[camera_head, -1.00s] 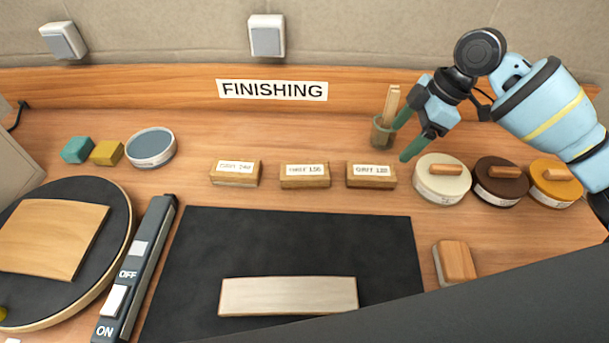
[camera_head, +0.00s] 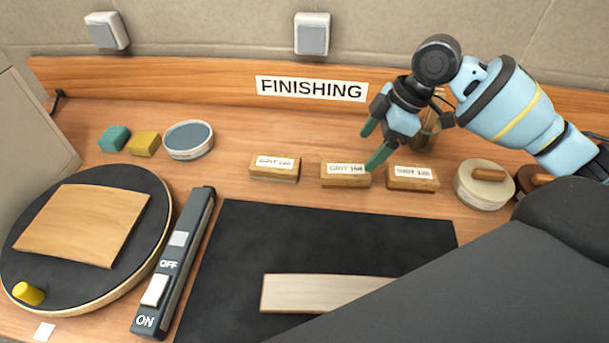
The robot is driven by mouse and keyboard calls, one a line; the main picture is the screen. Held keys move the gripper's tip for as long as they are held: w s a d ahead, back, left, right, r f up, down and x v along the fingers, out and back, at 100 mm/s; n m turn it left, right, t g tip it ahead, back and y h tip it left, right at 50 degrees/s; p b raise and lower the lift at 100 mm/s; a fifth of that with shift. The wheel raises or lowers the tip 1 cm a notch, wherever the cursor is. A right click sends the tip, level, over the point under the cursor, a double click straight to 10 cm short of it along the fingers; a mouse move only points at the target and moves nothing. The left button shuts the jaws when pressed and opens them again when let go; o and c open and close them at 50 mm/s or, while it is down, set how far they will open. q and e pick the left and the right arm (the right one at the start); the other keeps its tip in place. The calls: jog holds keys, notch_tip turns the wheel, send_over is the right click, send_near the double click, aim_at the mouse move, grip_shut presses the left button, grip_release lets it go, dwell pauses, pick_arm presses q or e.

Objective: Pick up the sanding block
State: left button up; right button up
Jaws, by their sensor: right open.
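Three small wooden blocks with white grit labels stand in a row behind the dark mat: a left one (camera_head: 274,174), a middle one (camera_head: 346,182) and a right one (camera_head: 412,185). Which one counts as the sanding block I cannot tell. A wooden-topped block right of the mat, seen earlier, is hidden now behind a large dark shape. My right gripper (camera_head: 372,143) is open and empty, its green fingers pointing down-left. Its lower fingertip shows just above the middle block's right end, with no clear contact. My left gripper is not in view.
A pale board lies on the dark mat (camera_head: 236,262). A switch bar (camera_head: 178,255) and a round turntable (camera_head: 95,278) are at left. Round tins (camera_head: 482,188) stand at right. A jar (camera_head: 425,133) is behind my right gripper. The large dark shape covers the lower right.

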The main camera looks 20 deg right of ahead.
aim_at(347, 169)
jog(key=shift+w+a, duration=0.2)
jog(key=shift+a, duration=0.25)
jog(key=shift+x, duration=1)
jog(key=shift+w+d+x, duration=0.1)
jog(key=shift+w+x, duration=0.05)
jog(key=shift+x, duration=1.2)
jog(key=shift+w+d+x, duration=0.1)
jog(key=shift+w+x, duration=0.05)
jog(key=shift+x, duration=1.25)
jog(key=shift+f, duration=0.15)
jog(key=shift+f, duration=0.25)
jog(key=shift+c, duration=0.4)
jog(key=c, duration=1)
